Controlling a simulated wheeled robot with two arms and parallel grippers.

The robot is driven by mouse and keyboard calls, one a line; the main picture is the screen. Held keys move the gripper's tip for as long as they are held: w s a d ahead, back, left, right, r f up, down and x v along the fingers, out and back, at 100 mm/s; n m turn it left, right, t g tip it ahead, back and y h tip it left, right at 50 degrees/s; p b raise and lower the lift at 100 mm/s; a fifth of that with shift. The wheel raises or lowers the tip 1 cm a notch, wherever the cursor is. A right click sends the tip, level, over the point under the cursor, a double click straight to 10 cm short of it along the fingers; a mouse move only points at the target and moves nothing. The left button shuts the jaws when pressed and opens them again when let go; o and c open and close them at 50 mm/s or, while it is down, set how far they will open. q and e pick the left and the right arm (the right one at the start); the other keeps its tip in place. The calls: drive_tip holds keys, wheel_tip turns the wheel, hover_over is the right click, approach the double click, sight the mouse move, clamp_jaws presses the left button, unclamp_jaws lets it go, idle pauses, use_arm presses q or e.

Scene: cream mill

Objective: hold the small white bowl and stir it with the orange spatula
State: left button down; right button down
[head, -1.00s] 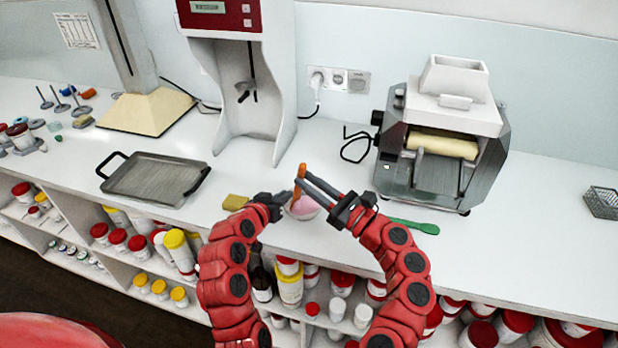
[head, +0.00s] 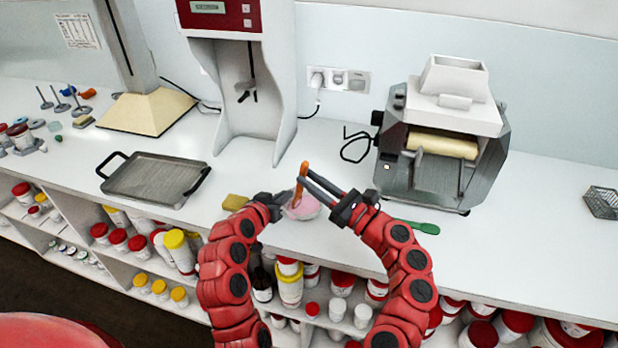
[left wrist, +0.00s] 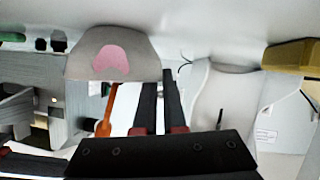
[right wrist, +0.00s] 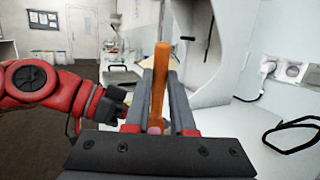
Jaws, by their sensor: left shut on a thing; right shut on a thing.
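The small white bowl (head: 308,212) with pink stuff inside is at the front of the bench. It also shows in the left wrist view (left wrist: 85,66). My left gripper (head: 285,199) is shut on its left rim. The orange spatula (head: 302,175) stands steeply, slightly tilted, with its lower end in the bowl. My right gripper (head: 304,182) is shut on its upper part, above the bowl. In the right wrist view the spatula (right wrist: 159,85) rises between the fingers. The spatula's lower end is partly hidden by the left gripper.
A yellow sponge-like block (head: 236,202) lies left of the bowl, and a green spatula (head: 418,227) lies to the right. A metal tray (head: 155,178) is at left, a roller mill (head: 440,150) at back right. The bench's front edge is close; jars fill shelves below.

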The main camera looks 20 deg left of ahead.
sight(304, 165)
use_arm(q)
drive_tip(key=shift+f, duration=0.15)
use_arm(e)
drive_tip(key=shift+r, duration=2.5)
use_arm(q)
drive_tip(key=c, duration=0.9)
unclamp_jaws()
